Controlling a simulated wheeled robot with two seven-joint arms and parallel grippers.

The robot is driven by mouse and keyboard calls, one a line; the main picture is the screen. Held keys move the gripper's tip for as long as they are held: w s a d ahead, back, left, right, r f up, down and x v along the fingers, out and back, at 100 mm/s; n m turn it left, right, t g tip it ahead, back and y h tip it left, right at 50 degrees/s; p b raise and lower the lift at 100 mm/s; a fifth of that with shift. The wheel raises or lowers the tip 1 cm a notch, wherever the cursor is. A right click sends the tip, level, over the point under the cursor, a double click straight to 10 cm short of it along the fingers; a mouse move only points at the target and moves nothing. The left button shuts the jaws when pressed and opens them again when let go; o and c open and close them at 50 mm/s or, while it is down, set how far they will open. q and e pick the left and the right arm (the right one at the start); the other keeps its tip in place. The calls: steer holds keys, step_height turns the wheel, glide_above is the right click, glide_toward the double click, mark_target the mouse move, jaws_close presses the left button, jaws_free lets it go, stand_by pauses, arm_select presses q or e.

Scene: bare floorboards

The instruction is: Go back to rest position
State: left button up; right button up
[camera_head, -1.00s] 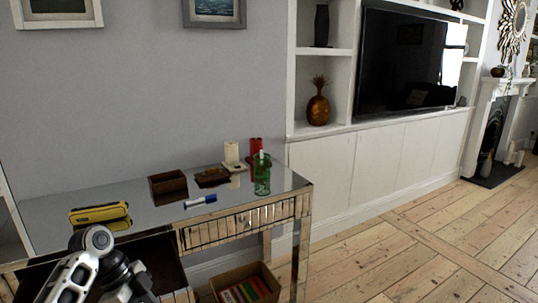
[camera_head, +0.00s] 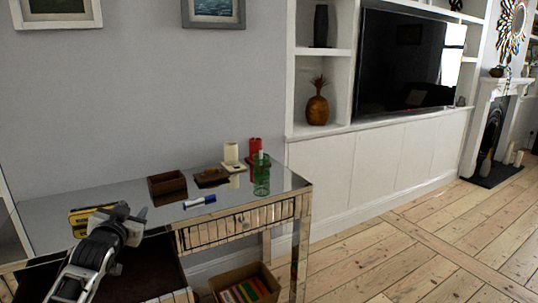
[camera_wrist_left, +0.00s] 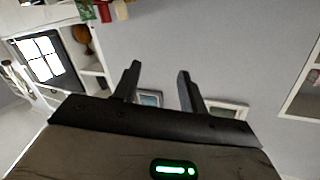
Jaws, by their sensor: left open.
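My left gripper (camera_head: 134,222) is at the lower left in the head view, over the front left part of the mirrored table (camera_head: 240,213). It hides part of a yellow case (camera_head: 80,218) lying on the tabletop. In the left wrist view the two fingers (camera_wrist_left: 157,82) stand apart with nothing between them, so the gripper is open and empty. Behind them are the grey wall and picture frames. My right gripper is not in either view.
On the table are a dark brown box (camera_head: 168,187), a blue and white marker (camera_head: 199,201), a green bottle (camera_head: 261,176), a white candle (camera_head: 231,155) and a red candle (camera_head: 255,148). A cardboard box (camera_head: 243,285) stands below. The floorboards (camera_head: 430,245) at right are clear.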

arm_select(q)
steer(key=s+d+f+g+h, duration=0.2)
steer(key=s+d+f, duration=0.45)
steer(key=f, duration=0.45)
steer(key=s+d+f+g+h, duration=0.1)
steer(key=s+d+f, duration=0.3)
steer(key=s, duration=0.6)
steer(key=s+d+f+g+h, duration=0.1)
steer(key=s+d+f, duration=0.3)
steer(key=s, duration=0.6)
steer(key=s+d+f+g+h, duration=0.1)
steer(key=s+d+f, duration=0.4)
steer(key=s, duration=0.5)
steer(key=shift+s+f+g, duration=0.15)
steer(key=shift+s+g, duration=0.25)
steer(key=shift+g, duration=0.2)
